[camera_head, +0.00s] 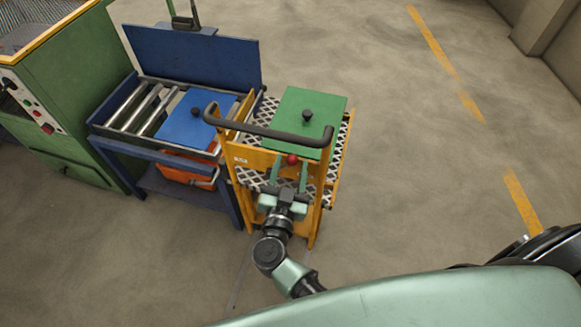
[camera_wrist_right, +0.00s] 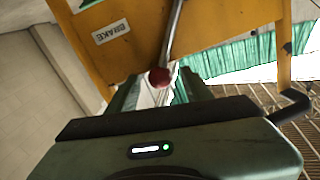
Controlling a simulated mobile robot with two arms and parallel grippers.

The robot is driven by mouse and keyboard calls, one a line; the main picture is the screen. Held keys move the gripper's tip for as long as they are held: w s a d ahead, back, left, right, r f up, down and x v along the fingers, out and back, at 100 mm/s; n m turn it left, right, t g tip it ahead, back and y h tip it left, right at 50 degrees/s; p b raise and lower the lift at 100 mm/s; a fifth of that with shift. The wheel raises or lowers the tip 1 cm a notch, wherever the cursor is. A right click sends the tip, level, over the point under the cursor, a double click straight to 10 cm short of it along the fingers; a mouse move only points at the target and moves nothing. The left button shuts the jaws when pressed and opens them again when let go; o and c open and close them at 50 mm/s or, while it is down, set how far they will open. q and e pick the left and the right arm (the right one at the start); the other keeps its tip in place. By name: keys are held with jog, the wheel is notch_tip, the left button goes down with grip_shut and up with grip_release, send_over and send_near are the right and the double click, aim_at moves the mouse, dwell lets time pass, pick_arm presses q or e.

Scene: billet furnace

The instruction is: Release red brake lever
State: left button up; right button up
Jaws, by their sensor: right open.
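The brake lever is a thin metal rod (camera_wrist_right: 173,32) with a round red knob (camera_wrist_right: 159,77) at its end, in front of the yellow cart frame. In the head view the red knob (camera_head: 292,160) shows just below the cart's dark handle. My right gripper (camera_head: 289,170) is open at the cart's near side, with its two green fingers on either side of the knob. In the right wrist view the knob shows between and just past the fingers (camera_wrist_right: 158,90); I cannot tell whether they touch it. My left gripper is not in view.
The yellow cart (camera_head: 246,157) has a dark push handle (camera_head: 265,130) and carries a green lidded box (camera_head: 310,107). A BRAKE label (camera_wrist_right: 110,32) is on its frame. A blue table (camera_head: 170,158) stands close on the left, beside a green machine (camera_head: 75,80). Floor on the right is clear.

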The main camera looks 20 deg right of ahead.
grip_shut()
dwell(1.4)
